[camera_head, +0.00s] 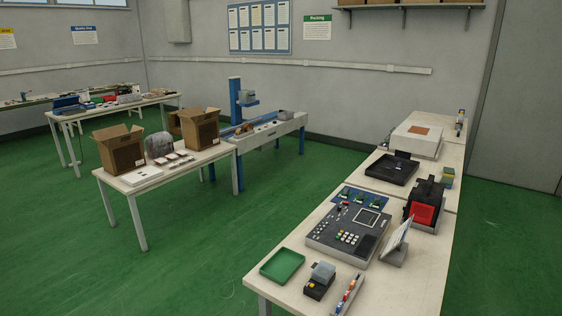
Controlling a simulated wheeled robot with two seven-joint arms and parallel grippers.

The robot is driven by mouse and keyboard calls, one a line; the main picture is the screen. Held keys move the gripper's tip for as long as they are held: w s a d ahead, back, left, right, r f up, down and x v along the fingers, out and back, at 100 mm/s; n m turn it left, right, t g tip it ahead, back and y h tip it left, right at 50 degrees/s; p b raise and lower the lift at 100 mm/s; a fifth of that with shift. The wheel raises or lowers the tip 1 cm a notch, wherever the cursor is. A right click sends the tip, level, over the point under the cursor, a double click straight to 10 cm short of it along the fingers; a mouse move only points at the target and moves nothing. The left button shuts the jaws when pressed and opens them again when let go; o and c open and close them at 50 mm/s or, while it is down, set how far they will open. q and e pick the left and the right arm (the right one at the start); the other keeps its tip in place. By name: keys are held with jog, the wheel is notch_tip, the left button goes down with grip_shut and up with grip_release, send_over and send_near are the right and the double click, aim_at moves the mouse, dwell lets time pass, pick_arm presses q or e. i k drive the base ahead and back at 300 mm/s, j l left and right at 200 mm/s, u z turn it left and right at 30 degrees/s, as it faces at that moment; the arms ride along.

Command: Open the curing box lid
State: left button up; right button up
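A low white box with an amber-brown panel on top (424,131) stands toward the far end of the right-hand workbench (415,272). It looks like the curing box, though no label on it is readable. Its top appears flat and shut; its hinge and handle are too small to make out. Neither of my grippers shows in the head view.
The bench also holds a black tray (389,169), a black device with a red front (423,213), a grey control panel (332,240), a tilted screen (397,240) and a green tray (283,265). Green floor is clear left of it. A packing table (185,170) stands mid-room.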

aim_at(424, 139)
jog(key=i+j+u, duration=0.25)
jog(key=j+u, duration=0.2)
jog(key=i+j+u, duration=0.25)
jog(key=u, duration=0.25)
jog(key=i+j+u, duration=0.1)
jog(key=i+u, duration=0.35)
jog(key=i+j, duration=0.1)
jog(key=i, duration=0.35)
jog(key=i+z, duration=0.1)
jog(key=i, duration=0.35)
jog(key=i+l+z, duration=0.2)
jog(key=i+z, duration=0.25)
jog(key=i+l+z, duration=0.1)
jog(key=i+z, duration=0.25)
jog(key=z, duration=0.15)
jog(key=i+j+z, duration=0.1)
jog(key=i+z, duration=0.35)
jog(key=i+j+z, duration=0.2)
jog(key=i+z, duration=1)
jog(key=i, duration=0.3)
jog(key=i+j+z, duration=0.75)
jog(key=i, duration=0.25)
jog(key=i+j+z, duration=0.25)
jog(key=z, duration=0.3)
jog(key=i+j+z, duration=0.8)
jog(key=i+j, duration=0.2)
jog(key=j, duration=0.2)
jog(key=i+j, duration=0.45)
jog(key=j, duration=0.3)
jog(key=i+z, duration=0.05)
